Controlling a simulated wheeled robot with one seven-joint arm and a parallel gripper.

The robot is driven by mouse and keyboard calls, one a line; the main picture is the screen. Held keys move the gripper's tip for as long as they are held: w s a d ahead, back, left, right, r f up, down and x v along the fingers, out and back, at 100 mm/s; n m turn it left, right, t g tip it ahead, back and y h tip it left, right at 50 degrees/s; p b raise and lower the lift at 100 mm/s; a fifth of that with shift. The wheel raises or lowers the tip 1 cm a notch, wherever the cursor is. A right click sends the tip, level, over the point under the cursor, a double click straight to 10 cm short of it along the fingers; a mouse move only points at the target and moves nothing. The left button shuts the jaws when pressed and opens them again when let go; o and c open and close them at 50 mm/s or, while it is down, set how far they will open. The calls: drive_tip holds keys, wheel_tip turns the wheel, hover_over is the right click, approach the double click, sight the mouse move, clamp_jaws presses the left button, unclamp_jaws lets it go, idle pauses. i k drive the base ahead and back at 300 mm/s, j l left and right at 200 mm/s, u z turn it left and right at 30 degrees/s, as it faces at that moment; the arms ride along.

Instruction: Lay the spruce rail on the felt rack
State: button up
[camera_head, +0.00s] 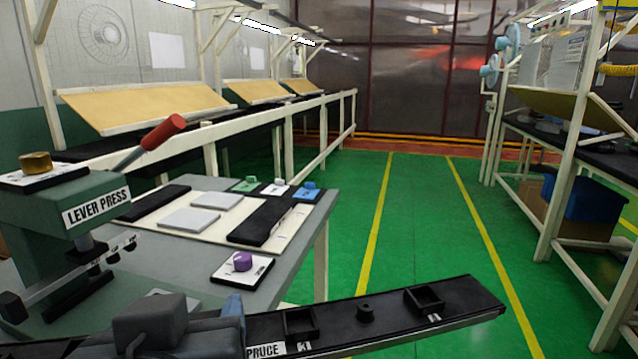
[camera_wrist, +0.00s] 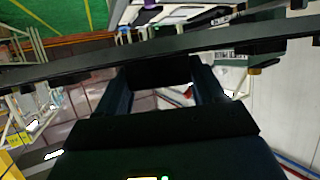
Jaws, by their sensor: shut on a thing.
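The spruce rail (camera_head: 400,313) is a long dark bar with raised clips and a white label reading "SPRUCE 3". It crosses the bottom of the head view, its right end out past the table. My gripper (camera_head: 185,325) is shut on it toward its left part. In the wrist view the rail (camera_wrist: 240,37) runs across the top, at the ends of the fingers of my gripper (camera_wrist: 160,75). A cream board (camera_head: 228,227) with two black strips and two grey plates lies on the table; it may be the felt rack, but no label shows.
A green lever press (camera_head: 95,205) with a red handle stands at the table's left. A purple knob on a white plate (camera_head: 240,270) sits in front of the board. Green, white and blue buttons (camera_head: 278,188) line its back. Green floor to the right is clear.

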sight(242, 201)
drive_tip(key=i+l+z, duration=0.2)
drive_tip(key=i, duration=0.55)
drive_tip(key=i+l+z, duration=0.2)
drive_tip(key=i, duration=0.5)
drive_tip(key=i+l+u, duration=0.1)
drive_tip(key=i+u, duration=0.3)
drive_tip(key=i+l+u, duration=0.55)
drive_tip(key=i+u, duration=0.2)
drive_tip(key=i+l+u, duration=0.35)
drive_tip(key=i+j+u, duration=0.25)
drive_tip(key=i+l, duration=0.05)
drive_tip(key=i, duration=0.05)
